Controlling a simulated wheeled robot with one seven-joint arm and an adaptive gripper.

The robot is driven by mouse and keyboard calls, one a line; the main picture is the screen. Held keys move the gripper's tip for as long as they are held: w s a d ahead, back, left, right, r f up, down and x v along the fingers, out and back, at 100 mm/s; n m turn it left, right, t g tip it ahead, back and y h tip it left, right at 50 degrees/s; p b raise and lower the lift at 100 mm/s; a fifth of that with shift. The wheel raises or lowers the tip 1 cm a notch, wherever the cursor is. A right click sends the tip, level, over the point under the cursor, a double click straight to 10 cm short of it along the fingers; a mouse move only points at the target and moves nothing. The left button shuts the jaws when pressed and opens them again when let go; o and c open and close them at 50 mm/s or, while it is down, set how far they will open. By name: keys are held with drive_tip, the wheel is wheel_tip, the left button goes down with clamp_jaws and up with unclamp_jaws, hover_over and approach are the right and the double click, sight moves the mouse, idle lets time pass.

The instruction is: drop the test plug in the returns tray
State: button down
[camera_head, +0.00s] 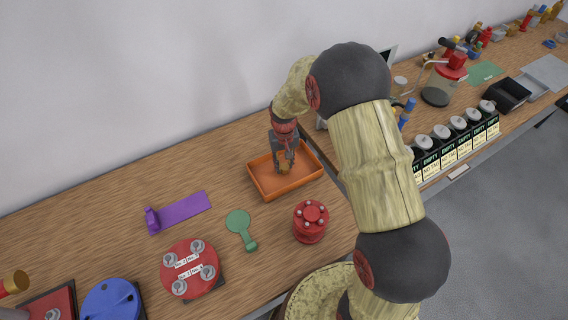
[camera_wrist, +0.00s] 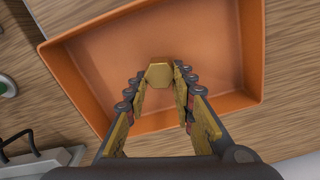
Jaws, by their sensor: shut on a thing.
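An orange tray (camera_head: 264,186) lies on the wooden bench, and it fills much of the wrist view (camera_wrist: 90,60). My gripper (camera_head: 284,168) points down inside the tray's outline. In the wrist view my gripper (camera_wrist: 160,88) is shut on a small brass-coloured plug with a faceted end (camera_wrist: 159,74). The plug is over the tray's floor; I cannot tell whether it touches it. In the head view the fingers mostly hide the plug.
A red bolted fitting (camera_head: 311,222), a green paddle (camera_head: 238,222), a purple piece (camera_head: 182,212) and a red disc with gauges (camera_head: 190,262) lie nearby. Several bottles labelled EMPTY (camera_head: 440,150) stand at the right. A wall (camera_head: 120,90) rises behind the bench.

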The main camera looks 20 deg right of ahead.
drive_tip(key=shift+f, duration=0.2)
drive_tip(key=c, duration=1.5)
unclamp_jaws()
drive_tip(key=shift+r, duration=0.15)
